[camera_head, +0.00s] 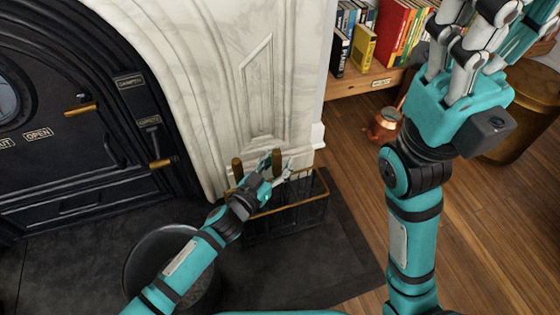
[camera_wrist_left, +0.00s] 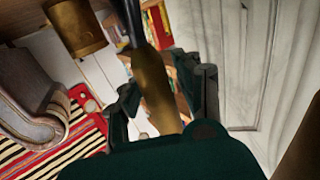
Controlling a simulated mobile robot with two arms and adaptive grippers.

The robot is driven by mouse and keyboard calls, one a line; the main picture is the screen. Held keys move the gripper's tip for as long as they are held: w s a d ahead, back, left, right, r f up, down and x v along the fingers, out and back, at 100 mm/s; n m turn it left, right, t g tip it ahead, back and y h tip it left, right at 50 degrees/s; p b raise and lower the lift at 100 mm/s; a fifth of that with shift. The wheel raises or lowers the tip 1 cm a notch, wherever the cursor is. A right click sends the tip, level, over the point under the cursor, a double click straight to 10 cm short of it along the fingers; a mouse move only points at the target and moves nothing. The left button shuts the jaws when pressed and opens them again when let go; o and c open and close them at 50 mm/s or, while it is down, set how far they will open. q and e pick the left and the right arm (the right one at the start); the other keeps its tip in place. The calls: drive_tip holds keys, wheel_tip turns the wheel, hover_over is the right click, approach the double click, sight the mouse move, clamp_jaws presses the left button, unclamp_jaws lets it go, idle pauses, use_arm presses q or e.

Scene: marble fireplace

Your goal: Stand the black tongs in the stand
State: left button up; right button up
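The tool stand (camera_head: 295,205) is a dark open box with a brass top rail on the hearth. Two brown handles rise at its back left: one (camera_head: 237,168) left of my left gripper, and one (camera_head: 277,158) at its fingers. My left gripper (camera_head: 278,170) reaches over the stand's rim. In the left wrist view, a brown handle (camera_wrist_left: 155,88) with a black shaft lies between its open fingers, with gaps on both sides. Which tool is the tongs I cannot tell; the lower ends are hidden. My right gripper (camera_head: 480,30) is raised at upper right, its fingertips cut off.
A dark round bucket (camera_head: 172,262) stands beneath my left forearm. The black stove door (camera_head: 75,130) and marble surround (camera_head: 245,90) border the stand.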

use_arm(q)
drive_tip(key=shift+s+f, duration=0.1)
drive_tip(key=shift+f, duration=0.1)
drive_tip(key=v, duration=1.2)
drive_tip(key=shift+r, duration=0.2)
idle(0.4)
